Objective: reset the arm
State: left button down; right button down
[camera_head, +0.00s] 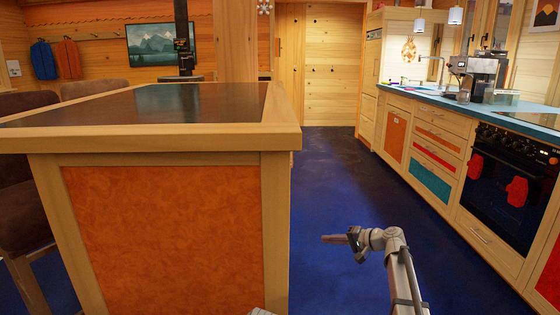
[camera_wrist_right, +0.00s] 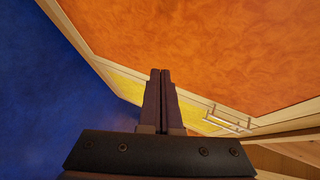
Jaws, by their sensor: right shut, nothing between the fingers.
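My right arm rises from the bottom of the head view, and its gripper (camera_head: 334,239) points left over the blue floor, a little right of the island. In the right wrist view the two dark fingers of the right gripper (camera_wrist_right: 161,73) lie together, shut and empty. My left gripper does not show clearly; only a small pale piece at the bottom edge of the head view may be part of my left arm.
A wooden island (camera_head: 275,138) with an orange panel (camera_head: 170,235) stands close on the left. A counter (camera_head: 430,98) with drawers and an oven (camera_head: 507,178) runs along the right. The blue floor (camera_head: 325,180) between them is clear. Chairs (camera_head: 22,185) stand at far left.

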jog(key=s+a+f+n+g+h, duration=0.25)
jog(key=s+f, duration=0.25)
jog(key=s, duration=0.5)
jog(key=s+a+f+n+g+h, duration=0.1)
jog(key=s+a+f+g+h, duration=0.3)
jog(key=s, duration=0.6)
jog(key=s+d+f+n+h, duration=0.1)
jog(key=s+d+f+h, duration=0.15)
jog(key=s, duration=0.45)
jog(key=s+d+f+n+h, duration=0.1)
jog(key=s+d+f+h, duration=0.15)
jog(key=s, duration=0.45)
jog(key=s+a+r+n+g+h+p, duration=0.15)
jog(key=s+a+r+n+p, duration=0.35)
jog(key=a, duration=0.5)
notch_tip(320, 180, up, 37)
jog(key=s+m+p, duration=0.1)
jog(key=p, duration=3.5)
jog(key=shift+s+d+p, duration=0.15)
jog(key=shift+d+p, duration=0.1)
jog(key=shift+p, duration=0.1)
jog(key=shift+f, duration=0.15)
